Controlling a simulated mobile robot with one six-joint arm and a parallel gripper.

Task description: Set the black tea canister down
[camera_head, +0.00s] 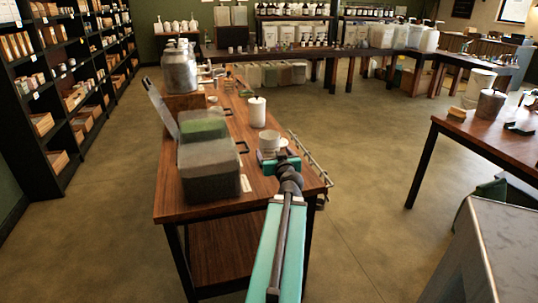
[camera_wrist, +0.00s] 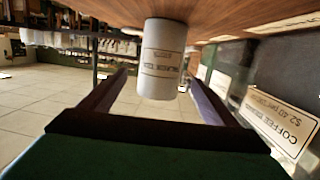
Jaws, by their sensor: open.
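A pale cylindrical canister (camera_head: 269,140) stands on the wooden table near its right edge, just beyond my gripper (camera_head: 281,160). In the wrist view, which is upside down, the canister (camera_wrist: 163,52) shows a label too blurred to read surely. Its base meets the wooden tabletop (camera_wrist: 225,14). The two fingers of my gripper (camera_wrist: 159,84) are spread on either side of it, with a visible gap at each side. My gripper is open and holds nothing.
Lidded bins (camera_head: 210,172) stand left of the canister; one has a coffee label (camera_wrist: 278,120) in the wrist view. A white container with a dark knob (camera_head: 257,112) stands behind. A metal rail (camera_head: 310,160) runs along the right edge. The floor (camera_head: 365,190) to the right is clear.

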